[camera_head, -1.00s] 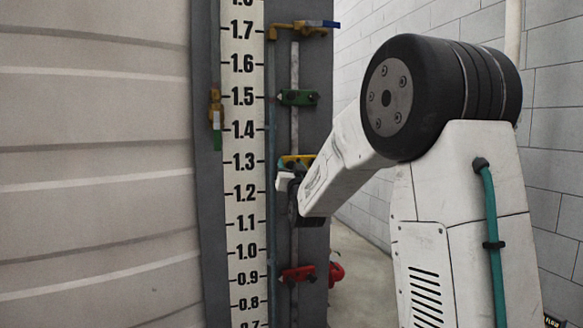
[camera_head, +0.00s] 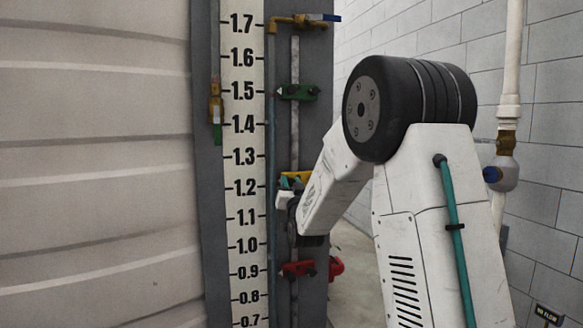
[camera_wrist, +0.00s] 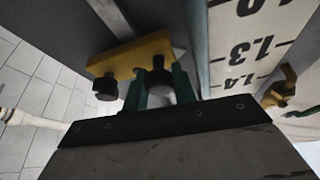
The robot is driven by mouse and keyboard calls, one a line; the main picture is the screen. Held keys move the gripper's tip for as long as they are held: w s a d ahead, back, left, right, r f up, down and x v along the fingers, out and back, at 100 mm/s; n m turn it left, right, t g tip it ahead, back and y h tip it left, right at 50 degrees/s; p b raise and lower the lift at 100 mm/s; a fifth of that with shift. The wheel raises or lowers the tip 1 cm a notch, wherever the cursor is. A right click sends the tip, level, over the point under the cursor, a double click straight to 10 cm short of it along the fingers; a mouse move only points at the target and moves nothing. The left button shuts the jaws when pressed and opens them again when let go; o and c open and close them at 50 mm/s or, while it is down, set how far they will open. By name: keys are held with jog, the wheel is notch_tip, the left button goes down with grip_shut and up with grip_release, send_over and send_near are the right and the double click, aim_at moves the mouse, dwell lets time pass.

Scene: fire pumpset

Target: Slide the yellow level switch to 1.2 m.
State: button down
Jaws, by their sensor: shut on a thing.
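The yellow level switch (camera_head: 296,176) sits on the vertical rail beside the white scale (camera_head: 243,230), slightly above the 1.2 mark in the head view. Its pointer is largely hidden there by my gripper (camera_head: 288,187). In the wrist view the yellow switch (camera_wrist: 130,60) shows with its pointer tip towards the scale. The teal fingers of my gripper (camera_wrist: 158,88) are shut on the switch, on either side of its black knob.
A green switch (camera_head: 298,92) sits higher on the rail near 1.5, and a red switch (camera_head: 298,269) lower near 0.9. A block wall (camera_head: 420,45) rises behind on the right.

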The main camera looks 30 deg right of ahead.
notch_tip(320, 180, down, 2)
jog(key=shift+f, duration=0.2)
jog(key=c, duration=1.1)
grip_release()
jog(key=v, duration=0.7)
jog(key=shift+s+f, duration=0.1)
jog(key=shift+s, duration=0.25)
